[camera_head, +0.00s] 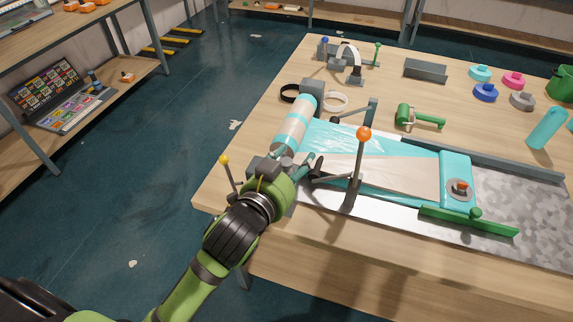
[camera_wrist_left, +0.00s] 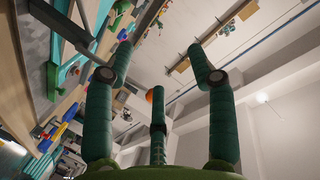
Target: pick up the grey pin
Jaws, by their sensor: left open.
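A small grey knobbed round piece (camera_head: 522,101) lies at the right of the workbench, beside blue, pink and teal ones. I cannot tell for sure that it is the grey pin. My left gripper (camera_head: 308,166) is at the bench's left front, beside the striped roll (camera_head: 294,125) and the left end of the flat teal-and-beige strip (camera_head: 385,172). It is far from the grey piece. In the left wrist view its dark green fingers (camera_wrist_left: 158,62) are spread with nothing held between them. My right gripper is not in view.
A lever with an orange ball (camera_head: 363,134) stands just right of my left gripper. A yellow-tipped rod (camera_head: 225,161) stands to its left. A green-handled roller (camera_head: 405,115), a grey tray (camera_head: 425,69) and a teal bottle (camera_head: 546,128) are on the bench.

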